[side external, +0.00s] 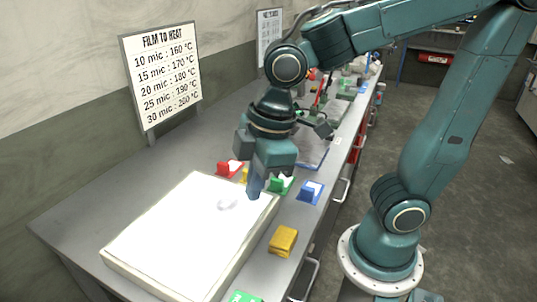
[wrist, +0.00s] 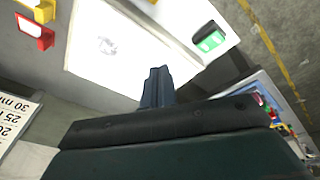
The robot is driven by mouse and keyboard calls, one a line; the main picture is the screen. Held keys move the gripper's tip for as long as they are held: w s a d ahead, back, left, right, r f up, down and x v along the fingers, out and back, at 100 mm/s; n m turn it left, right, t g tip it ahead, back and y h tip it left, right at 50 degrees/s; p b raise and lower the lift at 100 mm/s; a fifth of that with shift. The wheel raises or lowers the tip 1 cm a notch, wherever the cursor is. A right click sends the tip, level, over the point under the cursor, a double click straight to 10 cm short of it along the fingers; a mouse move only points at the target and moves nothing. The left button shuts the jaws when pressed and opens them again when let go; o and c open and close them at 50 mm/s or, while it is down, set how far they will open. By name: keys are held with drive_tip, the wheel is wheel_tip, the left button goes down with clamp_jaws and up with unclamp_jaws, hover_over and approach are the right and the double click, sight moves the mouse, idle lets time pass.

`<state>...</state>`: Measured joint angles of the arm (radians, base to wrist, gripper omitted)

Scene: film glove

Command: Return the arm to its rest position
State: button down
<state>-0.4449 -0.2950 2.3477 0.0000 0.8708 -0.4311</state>
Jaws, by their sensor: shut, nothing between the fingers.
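My green arm reaches over the bench, with my gripper (side external: 256,188) pointing down above the right edge of a white lit panel (side external: 165,240). In the wrist view my gripper's fingers (wrist: 158,78) are together, with nothing between them. The panel also shows in the wrist view (wrist: 120,50), and a small pale, clear patch (wrist: 107,46) lies on it. In the side view this patch (side external: 228,203) is just left of the fingers. Whether the fingertips touch the panel cannot be told.
Red (side external: 229,168), green (side external: 281,185) and blue (side external: 310,191) blocks stand behind the panel. A yellow block (side external: 283,240) lies right of it, and a green piece (side external: 243,297) is at the front. A temperature sign (side external: 162,75) stands at the wall. More items crowd the far bench.

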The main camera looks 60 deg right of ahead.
drive_tip(key=s+d+r+m+t+h, duration=0.1)
drive_tip(key=s+d+r+m+t, duration=0.2)
drive_tip(key=d+m, duration=0.7)
drive_tip(key=shift+s+d+r, duration=0.5)
drive_tip(key=shift+s, duration=0.6)
